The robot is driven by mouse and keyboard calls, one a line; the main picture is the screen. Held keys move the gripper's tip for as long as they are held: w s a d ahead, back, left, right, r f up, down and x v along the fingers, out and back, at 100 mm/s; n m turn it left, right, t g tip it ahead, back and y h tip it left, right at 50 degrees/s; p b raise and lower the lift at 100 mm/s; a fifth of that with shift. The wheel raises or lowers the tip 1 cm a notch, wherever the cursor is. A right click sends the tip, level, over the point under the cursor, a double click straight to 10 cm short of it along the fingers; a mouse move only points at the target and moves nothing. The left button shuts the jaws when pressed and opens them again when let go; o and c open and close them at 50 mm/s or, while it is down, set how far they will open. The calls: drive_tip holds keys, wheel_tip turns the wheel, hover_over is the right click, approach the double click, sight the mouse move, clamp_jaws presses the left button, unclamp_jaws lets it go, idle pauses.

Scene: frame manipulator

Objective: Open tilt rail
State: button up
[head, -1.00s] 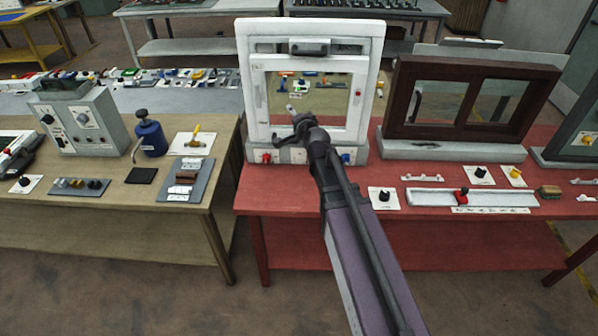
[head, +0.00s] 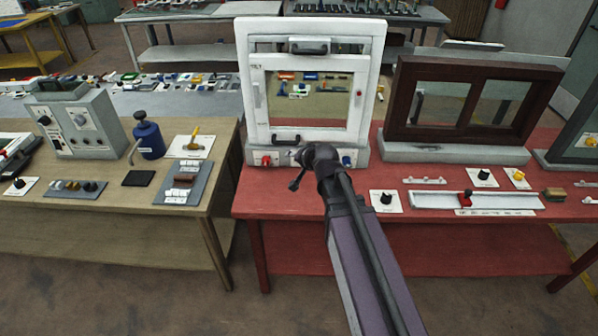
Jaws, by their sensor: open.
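A white upright frame (head: 251,100) stands on the red table, with a glazed opening in its middle. A rail with a dark handle (head: 308,46) crosses its top. A second dark handle (head: 286,139) is on its lower rail, just above the base. Which of these the tilt rail is, I cannot tell. My gripper (head: 295,171) is open and appears empty, in front of the frame's base and below the lower handle. It appears apart from both handles. My gripper and wrist hide the middle of the base.
The base carries a red knob (head: 266,160) at left and a blue knob (head: 347,161) at right. A dark brown two-pane window (head: 400,98) stands to the right. A slider track (head: 500,201) lies in front of it. The red table's (head: 270,203) front left is clear.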

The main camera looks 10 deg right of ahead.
drive_tip(key=shift+s+d+f+n+g+b, duration=0.2)
drive_tip(key=shift+s+f+g, duration=0.15)
drive_tip(key=shift+s+f, duration=0.25)
drive_tip(key=shift+s+d+f+n+g+b, duration=0.1)
drive_tip(key=shift+s+f+n+g, duration=0.1)
drive_tip(key=shift+s+f+g, duration=0.25)
drive_tip(key=shift+s+f, duration=0.1)
drive_tip(key=shift+f, duration=0.1)
drive_tip(key=s+d+f+n+g+h+b, duration=0.2)
drive_tip(key=s+d+f+g, duration=0.1)
drive_tip(key=s, duration=0.5)
drive_tip(key=s+d+f+n+g+h+b, duration=0.2)
drive_tip(key=s+d+f+g+b, duration=0.1)
drive_tip(key=s+f, duration=0.5)
drive_tip(key=shift+s+d+g, duration=0.6)
drive_tip(key=shift+s+g, duration=0.2)
drive_tip(key=shift+g, duration=0.3)
